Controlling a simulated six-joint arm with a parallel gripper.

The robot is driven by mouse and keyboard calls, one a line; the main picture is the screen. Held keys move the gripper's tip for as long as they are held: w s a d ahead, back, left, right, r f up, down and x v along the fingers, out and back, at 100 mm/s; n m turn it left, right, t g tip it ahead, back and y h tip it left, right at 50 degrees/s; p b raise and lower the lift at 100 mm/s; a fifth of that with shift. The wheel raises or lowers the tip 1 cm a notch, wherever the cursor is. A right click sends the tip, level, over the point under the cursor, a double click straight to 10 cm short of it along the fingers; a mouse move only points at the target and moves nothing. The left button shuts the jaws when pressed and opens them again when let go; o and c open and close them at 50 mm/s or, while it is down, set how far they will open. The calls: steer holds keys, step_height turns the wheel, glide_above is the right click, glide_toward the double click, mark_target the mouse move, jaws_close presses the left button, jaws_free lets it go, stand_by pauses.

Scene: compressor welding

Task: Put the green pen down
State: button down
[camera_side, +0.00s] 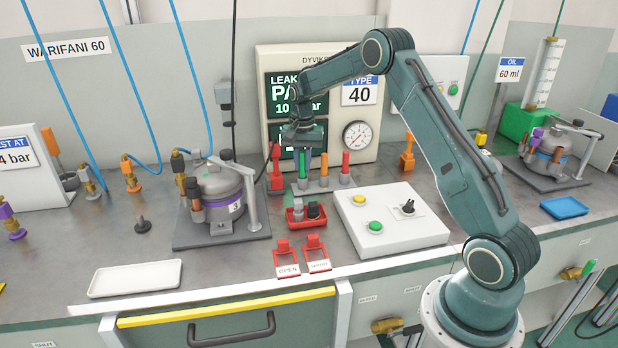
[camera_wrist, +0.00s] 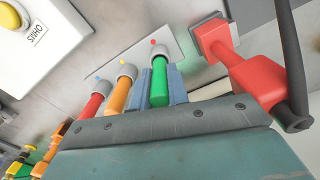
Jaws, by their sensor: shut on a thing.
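The green pen (camera_side: 303,166) stands upright at the left of a row of pens, in front of the leak tester. My gripper (camera_side: 303,149) points down over it and is shut on its upper part. In the wrist view the green pen (camera_wrist: 160,85) sits between my two blue-grey fingers (camera_wrist: 160,86). Its lower end is by the pen stand (camera_wrist: 170,30), but I cannot tell whether it is seated there. The orange pen (camera_side: 324,164) and the red pen (camera_side: 346,164) stand upright to its right, apart from my fingers.
A red clamp-like tool (camera_side: 275,172) stands close left of the green pen and shows large in the wrist view (camera_wrist: 245,75). A red tray (camera_side: 307,215) with small parts and a white button box (camera_side: 390,225) are in front. A white tray (camera_side: 135,279) lies empty at front left.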

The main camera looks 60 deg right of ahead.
steer(key=shift+f, duration=0.45)
steer(key=shift+f, duration=0.2)
steer(key=c, duration=1.4)
jaws_free()
steer(key=shift+o, duration=0.2)
step_height(320, 180, up, 14)
steer(key=shift+s+a+f, duration=0.1)
steer(key=shift+a, duration=0.05)
steer(key=shift+a, duration=0.1)
